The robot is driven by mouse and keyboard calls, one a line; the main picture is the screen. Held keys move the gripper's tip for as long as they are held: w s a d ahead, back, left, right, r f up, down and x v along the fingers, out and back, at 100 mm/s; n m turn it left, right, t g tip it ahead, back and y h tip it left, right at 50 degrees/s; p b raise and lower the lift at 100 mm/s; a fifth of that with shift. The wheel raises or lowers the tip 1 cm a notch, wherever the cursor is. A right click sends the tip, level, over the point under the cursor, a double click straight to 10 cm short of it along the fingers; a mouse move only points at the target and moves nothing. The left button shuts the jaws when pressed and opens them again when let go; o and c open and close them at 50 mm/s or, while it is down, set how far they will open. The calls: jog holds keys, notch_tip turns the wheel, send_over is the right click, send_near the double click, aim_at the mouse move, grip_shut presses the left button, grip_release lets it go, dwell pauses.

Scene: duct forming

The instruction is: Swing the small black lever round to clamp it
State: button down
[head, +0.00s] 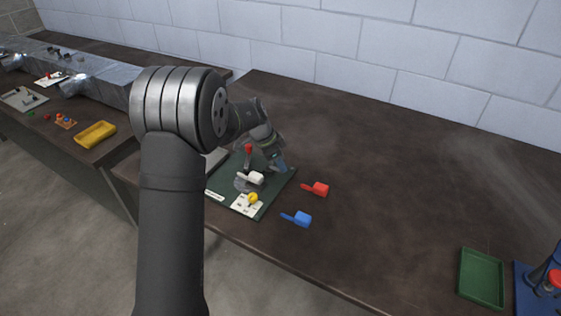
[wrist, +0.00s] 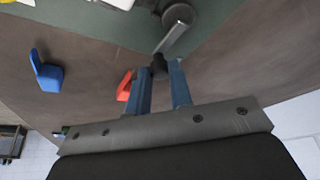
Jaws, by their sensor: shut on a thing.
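The small lever (wrist: 176,38) shows in the wrist view as a grey metal arm running from a round dark pivot (wrist: 178,14) to a black knob (wrist: 159,66) at its end. My gripper (wrist: 160,74) has its two blue fingers shut on the black knob, one on each side. In the head view my gripper (head: 279,165) is over the right back part of the dark green board (head: 280,182). The lever is hidden there by my gripper and arm. The board also carries a white handle (head: 254,178), a red knob (head: 249,148) and a yellow knob (head: 253,197).
A red handle piece (head: 319,188) and a blue handle piece (head: 302,219) lie right of the board. A green tray (head: 481,279) and a blue stand (head: 537,285) are at the far right. The table (head: 400,190) between is clear. A white block wall (head: 400,50) stands behind.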

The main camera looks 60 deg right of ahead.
jog(key=shift+a, duration=0.1)
jog(key=c, duration=1.3)
grip_release()
jog(key=v, duration=1.7)
jog(key=shift+r, duration=0.2)
jog(key=shift+w, duration=0.1)
jog(key=x, duration=1.7)
jog(key=shift+f, duration=0.2)
